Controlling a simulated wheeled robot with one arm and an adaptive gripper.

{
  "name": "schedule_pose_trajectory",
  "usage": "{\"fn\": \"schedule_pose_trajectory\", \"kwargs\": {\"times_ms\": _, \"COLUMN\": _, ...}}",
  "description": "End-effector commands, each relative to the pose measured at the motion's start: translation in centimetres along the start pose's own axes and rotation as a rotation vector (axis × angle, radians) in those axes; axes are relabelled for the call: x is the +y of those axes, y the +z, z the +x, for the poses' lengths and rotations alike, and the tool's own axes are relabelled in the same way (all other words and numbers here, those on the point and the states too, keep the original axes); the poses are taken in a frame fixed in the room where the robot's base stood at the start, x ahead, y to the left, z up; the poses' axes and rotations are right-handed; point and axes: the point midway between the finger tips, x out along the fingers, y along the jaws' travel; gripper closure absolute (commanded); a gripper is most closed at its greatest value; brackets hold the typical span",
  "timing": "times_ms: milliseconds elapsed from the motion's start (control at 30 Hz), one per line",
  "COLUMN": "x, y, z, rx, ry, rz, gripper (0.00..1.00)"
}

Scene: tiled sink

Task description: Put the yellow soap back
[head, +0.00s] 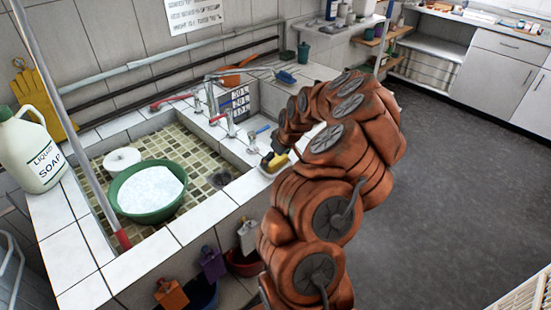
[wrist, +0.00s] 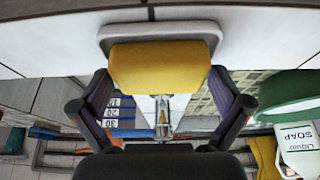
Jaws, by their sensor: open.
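The yellow soap (wrist: 160,67) is a rounded block in the upper middle of the wrist view. It overlaps a pale dish with a grey rim (wrist: 160,28); whether it rests in the dish or is just above it I cannot tell. My gripper (wrist: 160,80) is open, one dark finger on each side of the soap, with no clear contact. In the head view the yellow soap (head: 279,161) is small, over the white dish (head: 263,169) on the sink's tiled edge. My gripper (head: 268,160) is beside it there, partly hidden by my orange arm.
A green basin of white suds (head: 150,190) stands in the tiled sink, with a white round item (head: 122,160) behind it. A liquid soap bottle (head: 35,150) and yellow gloves (head: 43,103) are at the left. Taps (head: 212,98) rise behind the dish. Cloths hang along the front.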

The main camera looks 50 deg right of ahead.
Motion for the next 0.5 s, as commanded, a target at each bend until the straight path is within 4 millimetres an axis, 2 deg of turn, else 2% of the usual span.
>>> {"fn": "schedule_pose_trajectory", "kwargs": {"times_ms": 167, "x": 0.1, "y": -0.1, "z": -1.5, "rx": 0.002, "ry": 0.001, "rz": -0.001, "gripper": 0.00}}
{"fn": "schedule_pose_trajectory", "kwargs": {"times_ms": 500, "x": 0.1, "y": -0.1, "z": -5.9, "rx": 0.004, "ry": 0.002, "rz": 0.000, "gripper": 0.00}}
